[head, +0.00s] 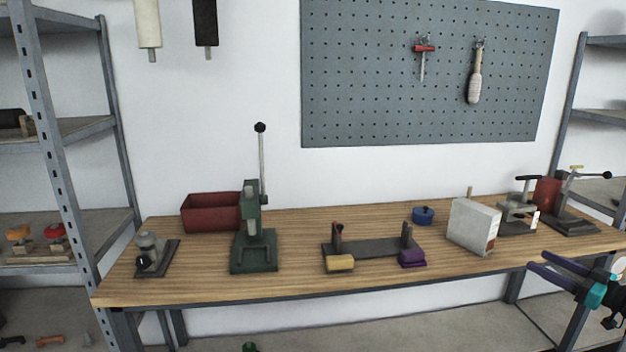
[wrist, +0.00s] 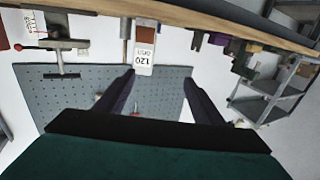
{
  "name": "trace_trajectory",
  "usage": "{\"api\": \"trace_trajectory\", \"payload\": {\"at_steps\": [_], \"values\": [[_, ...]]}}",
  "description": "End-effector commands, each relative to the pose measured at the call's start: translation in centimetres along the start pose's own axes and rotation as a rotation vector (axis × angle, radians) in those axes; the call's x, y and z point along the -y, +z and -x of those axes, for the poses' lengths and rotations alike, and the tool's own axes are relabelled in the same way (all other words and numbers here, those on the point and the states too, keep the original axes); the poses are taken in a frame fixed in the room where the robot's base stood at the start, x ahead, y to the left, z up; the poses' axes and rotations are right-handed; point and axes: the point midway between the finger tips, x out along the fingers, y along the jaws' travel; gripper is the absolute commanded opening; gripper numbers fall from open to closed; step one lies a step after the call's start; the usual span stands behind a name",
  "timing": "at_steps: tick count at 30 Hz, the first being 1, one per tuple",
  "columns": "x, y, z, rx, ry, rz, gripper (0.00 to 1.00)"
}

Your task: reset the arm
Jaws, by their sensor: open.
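My gripper (head: 538,262) is at the right of the head view, in front of the workbench's right front edge. Its two dark purple fingers point left and are spread apart, with nothing between them. In the wrist view my gripper (wrist: 159,78) also shows open and empty, with the picture upside down. The fingers appear apart from the bench objects. The rest of my arm is mostly outside the head view.
The wooden workbench (head: 300,285) carries a red bin (head: 209,213), a green lever press (head: 253,255), a dark fixture (head: 372,249), a white box (head: 473,226) and a clamp device (head: 518,212). A pegboard (head: 380,80) hangs behind. Shelves stand both sides. The bench's front strip is mostly clear.

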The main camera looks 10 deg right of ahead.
Motion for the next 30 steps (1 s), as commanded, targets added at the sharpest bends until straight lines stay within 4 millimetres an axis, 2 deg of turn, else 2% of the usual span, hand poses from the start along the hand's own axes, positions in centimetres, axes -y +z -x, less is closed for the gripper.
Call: {"api": "trace_trajectory", "payload": {"at_steps": [2,8,17,23,26,30], "values": [[0.0,0.0,0.0,0.000,0.000,0.000,0.62],[0.8,1.7,-1.4,0.028,-0.014,-0.041,0.62],[2.9,5.6,-4.7,0.096,-0.048,-0.132,0.62],[5.5,9.7,-7.9,0.175,-0.083,-0.224,0.62],[7.8,12.8,-10.2,0.235,-0.108,-0.289,0.62],[11.8,17.7,-13.4,0.344,-0.144,-0.390,0.62]]}}
